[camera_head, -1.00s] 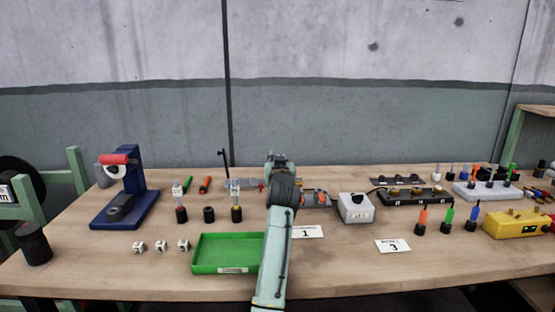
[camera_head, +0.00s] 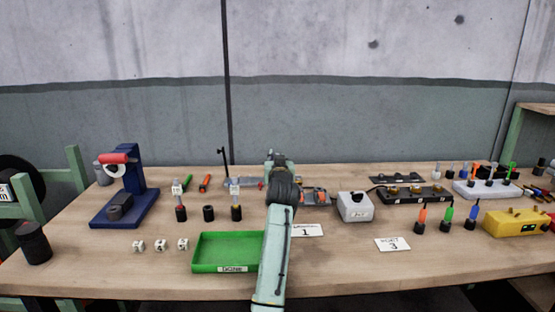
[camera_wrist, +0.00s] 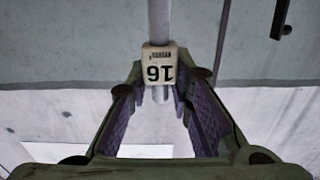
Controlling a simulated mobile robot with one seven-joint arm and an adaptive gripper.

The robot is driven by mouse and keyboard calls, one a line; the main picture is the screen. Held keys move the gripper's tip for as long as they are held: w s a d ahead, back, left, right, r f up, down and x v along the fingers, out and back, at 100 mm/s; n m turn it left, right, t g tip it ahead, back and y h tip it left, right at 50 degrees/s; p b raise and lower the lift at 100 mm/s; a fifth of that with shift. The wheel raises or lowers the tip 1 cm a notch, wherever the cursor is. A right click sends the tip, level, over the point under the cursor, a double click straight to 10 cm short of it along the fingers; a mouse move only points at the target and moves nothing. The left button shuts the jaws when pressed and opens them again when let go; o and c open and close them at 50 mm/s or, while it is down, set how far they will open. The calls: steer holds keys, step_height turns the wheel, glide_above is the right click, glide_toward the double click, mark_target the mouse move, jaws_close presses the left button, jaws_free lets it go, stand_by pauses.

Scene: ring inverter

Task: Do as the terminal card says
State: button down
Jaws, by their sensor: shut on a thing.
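My gripper (camera_head: 279,158) is raised over the back middle of the table. In the wrist view my gripper (camera_wrist: 158,95) is shut on a grey rod-like piece (camera_wrist: 159,20) with a white tag (camera_wrist: 158,70); the tag shows an upside-down "16" and smaller lettering. The held piece is not clear in the head view. A white card with "1" (camera_head: 306,231) lies just right of my arm, and a card with "3" (camera_head: 393,245) lies further right; their smaller words are not legible.
A blue press (camera_head: 140,185) with a red handle stands left. A green tray (camera_head: 215,267) is in front, beside my arm. White-tagged pieces stand in black holders (camera_head: 181,214); another holder (camera_head: 209,213) is empty. A grey box (camera_head: 356,207) and yellow box (camera_head: 505,224) stand right.

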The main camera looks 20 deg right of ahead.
steer(key=shift+s+f, duration=0.1)
steer(key=shift+f, duration=0.55)
steer(key=shift+s+f+b, duration=0.1)
steer(key=shift+f+b, duration=0.2)
steer(key=shift+b, duration=0.1)
steer(key=shift+s+f+b, duration=0.1)
steer(key=shift+f+b, duration=0.25)
stand_by(0.4)
steer(key=shift+r+p, duration=0.45)
stand_by(0.6)
steer(key=shift+w+d+g+p, duration=0.25)
steer(key=shift+w+p, duration=0.2)
steer(key=shift+p, duration=0.4)
steer(key=shift+s+a+f+b, duration=0.1)
steer(key=shift+s+a+b, duration=0.15)
steer(key=shift+b, duration=0.4)
steer(key=shift+f, duration=0.1)
stand_by(0.5)
steer(key=shift+d+p, duration=0.15)
steer(key=shift+p, duration=0.25)
